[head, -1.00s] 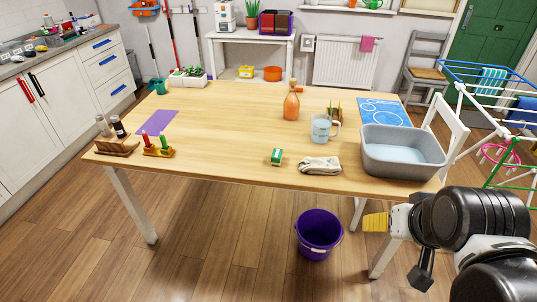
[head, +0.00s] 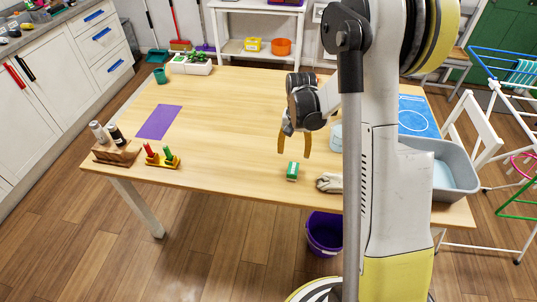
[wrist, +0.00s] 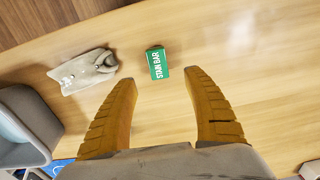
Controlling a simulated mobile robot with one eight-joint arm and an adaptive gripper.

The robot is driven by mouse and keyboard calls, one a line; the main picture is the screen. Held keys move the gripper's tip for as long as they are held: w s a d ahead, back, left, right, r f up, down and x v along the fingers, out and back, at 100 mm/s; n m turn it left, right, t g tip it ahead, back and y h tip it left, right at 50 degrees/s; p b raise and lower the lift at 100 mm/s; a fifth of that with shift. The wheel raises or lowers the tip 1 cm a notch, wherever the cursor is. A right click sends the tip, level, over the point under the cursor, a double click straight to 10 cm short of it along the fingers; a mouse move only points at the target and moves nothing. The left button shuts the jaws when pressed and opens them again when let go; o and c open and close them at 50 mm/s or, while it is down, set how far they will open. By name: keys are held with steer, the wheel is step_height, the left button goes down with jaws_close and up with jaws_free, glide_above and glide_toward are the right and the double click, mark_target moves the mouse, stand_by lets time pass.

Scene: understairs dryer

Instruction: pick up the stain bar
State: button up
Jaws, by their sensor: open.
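The stain bar (head: 292,171) is a small green and white block lying on the wooden table near its front edge. In the wrist view the stain bar (wrist: 158,64) shows its "STAIN BAR" label, beyond the fingertips and roughly midway between them. My gripper (head: 294,150) is above the table, just behind the stain bar and apart from it. In the wrist view my gripper (wrist: 160,77) has its two yellow-brown fingers spread wide with nothing between them.
A grey cloth or glove (wrist: 85,71) lies beside the stain bar. A grey basin (head: 455,172) stands at the table's right end. A blue mug (head: 336,137) is partly hidden by my arm. A stand with red and green pegs (head: 161,156) is at left. The table's middle (head: 225,125) is clear.

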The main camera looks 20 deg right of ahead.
mark_target(293, 168)
steer(key=shift+w+f, duration=0.15)
steer(key=shift+f, duration=0.25)
steer(key=f+b, duration=0.1)
steer(key=f, duration=0.1)
steer(key=f+b, duration=0.1)
steer(key=f, duration=0.2)
steer(key=shift+s, duration=0.2)
step_height(293, 168, down, 5)
steer(key=b, duration=0.2)
steer(key=shift+d+f+b, duration=0.15)
steer(key=shift+f+b, duration=0.05)
steer(key=shift+b, duration=0.2)
steer(key=shift+r, duration=0.1)
steer(key=shift+s, duration=0.1)
steer(key=c, duration=1.3)
